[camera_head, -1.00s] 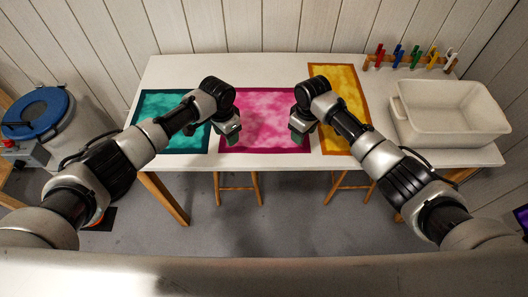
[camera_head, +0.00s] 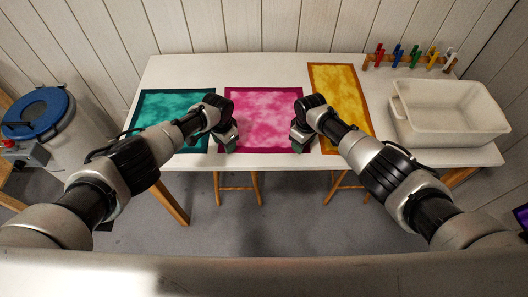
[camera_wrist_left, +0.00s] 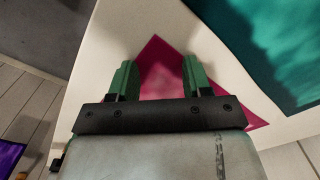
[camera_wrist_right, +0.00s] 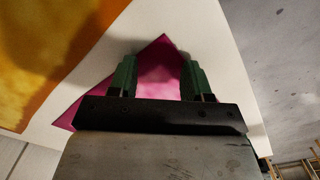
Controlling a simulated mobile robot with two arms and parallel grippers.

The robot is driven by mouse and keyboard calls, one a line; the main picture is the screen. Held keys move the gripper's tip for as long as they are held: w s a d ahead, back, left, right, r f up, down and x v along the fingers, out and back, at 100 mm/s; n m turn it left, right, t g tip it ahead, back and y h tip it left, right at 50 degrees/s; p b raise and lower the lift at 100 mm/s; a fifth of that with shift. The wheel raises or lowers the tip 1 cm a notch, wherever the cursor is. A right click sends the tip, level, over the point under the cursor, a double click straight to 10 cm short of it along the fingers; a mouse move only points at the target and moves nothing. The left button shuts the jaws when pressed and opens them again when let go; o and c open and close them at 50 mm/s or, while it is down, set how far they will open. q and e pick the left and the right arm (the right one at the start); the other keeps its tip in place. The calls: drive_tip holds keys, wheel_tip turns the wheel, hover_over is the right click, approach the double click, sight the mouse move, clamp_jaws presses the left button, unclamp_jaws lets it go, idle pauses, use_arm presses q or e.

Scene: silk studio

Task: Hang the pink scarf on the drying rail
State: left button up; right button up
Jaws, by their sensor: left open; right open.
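The pink scarf (camera_head: 265,115) lies flat on the white table, a square with a darker magenta border. My left gripper (camera_head: 228,143) is at its front left corner. In the left wrist view a corner of the scarf (camera_wrist_left: 160,62) lies between the two open green fingers. My right gripper (camera_head: 299,142) is at the front right corner. In the right wrist view that corner of the scarf (camera_wrist_right: 160,60) lies between its open green fingers. Neither gripper holds cloth. I cannot tell whether the fingertips touch the table. The drying rail is not seen in these views.
A teal scarf (camera_head: 160,105) lies left of the pink one and a yellow scarf (camera_head: 345,90) right of it. A white basin (camera_head: 450,132) stands on the table's right end, with coloured pegs on a wooden bar (camera_head: 408,65) behind. A blue-lidded bin (camera_head: 40,112) stands left of the table.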

use_arm(q)
drive_tip(key=shift+f, duration=0.15)
use_arm(e)
drive_tip(key=shift+f, duration=0.15)
use_arm(q)
clamp_jaws()
use_arm(e)
drive_tip(key=shift+d, duration=0.1)
clamp_jaws()
use_arm(q)
drive_tip(key=shift+a, duration=0.1)
